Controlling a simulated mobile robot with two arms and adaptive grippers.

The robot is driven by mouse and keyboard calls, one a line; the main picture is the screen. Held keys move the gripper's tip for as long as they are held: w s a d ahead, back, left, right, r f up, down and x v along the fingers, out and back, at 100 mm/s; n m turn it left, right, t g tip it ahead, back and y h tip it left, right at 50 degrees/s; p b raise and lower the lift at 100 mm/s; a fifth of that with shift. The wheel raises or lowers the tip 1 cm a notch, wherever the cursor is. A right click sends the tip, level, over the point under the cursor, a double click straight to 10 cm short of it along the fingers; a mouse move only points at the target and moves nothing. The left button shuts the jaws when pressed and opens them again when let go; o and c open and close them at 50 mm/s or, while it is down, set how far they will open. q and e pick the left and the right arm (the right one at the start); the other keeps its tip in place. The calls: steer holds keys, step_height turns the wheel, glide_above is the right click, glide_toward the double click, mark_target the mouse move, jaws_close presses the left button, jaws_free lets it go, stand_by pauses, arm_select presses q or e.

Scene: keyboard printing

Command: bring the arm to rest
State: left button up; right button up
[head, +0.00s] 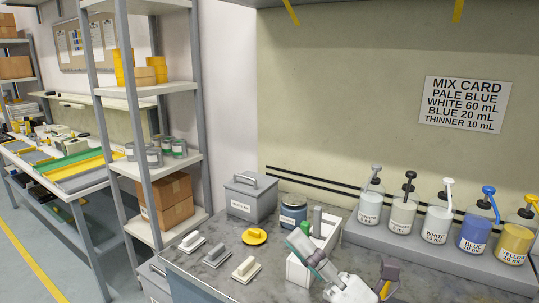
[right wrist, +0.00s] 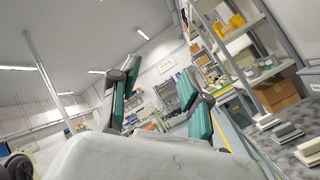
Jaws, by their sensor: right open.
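My right gripper (head: 303,242) is low in the middle of the head view, above the front part of the worktop (head: 212,277) and in front of a white open box (head: 330,243). In the right wrist view its two teal-padded fingers (right wrist: 158,82) stand wide apart with nothing between them. It points up and out into the room, with shelves and a far bench behind it. My left gripper is in neither view.
Several pump bottles (head: 437,220) stand on a ledge at the right. A lidded grey bin (head: 250,198), a blue-labelled can (head: 293,212), a yellow round piece (head: 255,236) and pale handled blocks (head: 246,268) are on the worktop. A shelf rack (head: 150,92) rises at the left.

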steer(key=w+d+f+m+t+h, duration=0.2)
steer(key=d+f+m+h, duration=0.5)
steer(key=m, duration=0.4)
steer(key=w+d+f+m+t+h, duration=0.2)
steer(key=d+f+m+h, duration=0.2)
steer(key=f+m+h, duration=0.55)
steer(key=s+d+f+m+g+h, duration=0.3)
steer(key=s+d+f+m+g, duration=0.15)
steer(key=f+m, duration=0.35)
steer(key=s+f+m+g, duration=0.5)
steer(key=s+f+g, duration=0.6)
steer(key=s+f, duration=0.9)
steer(key=f, duration=1.9)
steer(key=s+d+f+g, duration=0.2)
steer(key=s+d+f, duration=0.1)
steer(key=s+f, duration=1.3)
steer(key=shift+s+f, duration=0.15)
steer(key=shift+f, duration=0.35)
